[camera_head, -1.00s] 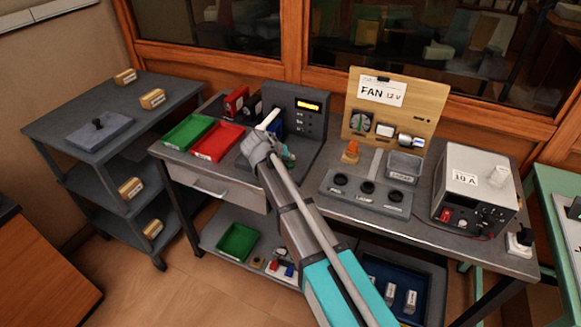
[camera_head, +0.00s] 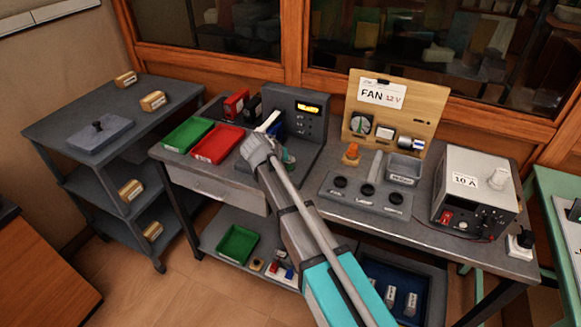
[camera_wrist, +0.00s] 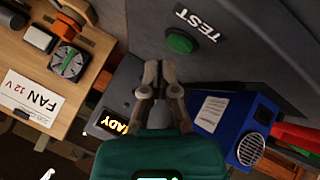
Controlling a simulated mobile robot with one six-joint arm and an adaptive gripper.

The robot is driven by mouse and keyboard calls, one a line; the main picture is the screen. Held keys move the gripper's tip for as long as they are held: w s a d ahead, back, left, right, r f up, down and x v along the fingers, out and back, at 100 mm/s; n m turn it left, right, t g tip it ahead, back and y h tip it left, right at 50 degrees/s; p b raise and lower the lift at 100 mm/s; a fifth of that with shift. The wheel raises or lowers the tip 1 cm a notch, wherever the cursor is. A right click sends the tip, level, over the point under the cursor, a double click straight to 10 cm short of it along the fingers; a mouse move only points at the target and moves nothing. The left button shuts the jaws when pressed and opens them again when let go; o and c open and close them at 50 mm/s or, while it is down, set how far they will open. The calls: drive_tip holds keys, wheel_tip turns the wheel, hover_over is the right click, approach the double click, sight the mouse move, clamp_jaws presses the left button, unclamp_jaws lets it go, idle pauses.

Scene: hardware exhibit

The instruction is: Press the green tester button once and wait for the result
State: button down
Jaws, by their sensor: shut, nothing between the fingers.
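The green button (camera_wrist: 180,41) is round and sits beside the word TEST on the dark grey tester (camera_wrist: 240,50). My gripper (camera_wrist: 160,66) shows in the wrist view with its two fingers together and nothing between them. The fingertips are just below the button in the picture, with a visible gap. The lit tester display (camera_wrist: 112,122) is partly covered by my gripper; the letters ADY show. In the head view the tester (camera_head: 318,125) stands at the bench's back with a yellow display (camera_head: 308,107). My arm hides the button there.
A blue unit (camera_wrist: 238,128) with a round grille is close to the gripper in the wrist view. Green (camera_head: 188,134) and red (camera_head: 218,144) trays lie left of the tester. A wooden FAN board (camera_head: 420,96) and a grey power supply (camera_head: 474,188) stand to the right.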

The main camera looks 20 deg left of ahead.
sight(290, 167)
drive_tip(key=shift+f+b, duration=0.85)
idle(1.3)
drive_tip(key=shift+r, duration=0.1)
idle(0.3)
drive_tip(key=shift+r+p, duration=0.75)
drive_tip(key=shift+p, duration=0.1)
drive_tip(key=shift+r, duration=0.15)
drive_tip(key=shift+r+p, duration=2.4)
drive_tip(key=shift+p, duration=0.15)
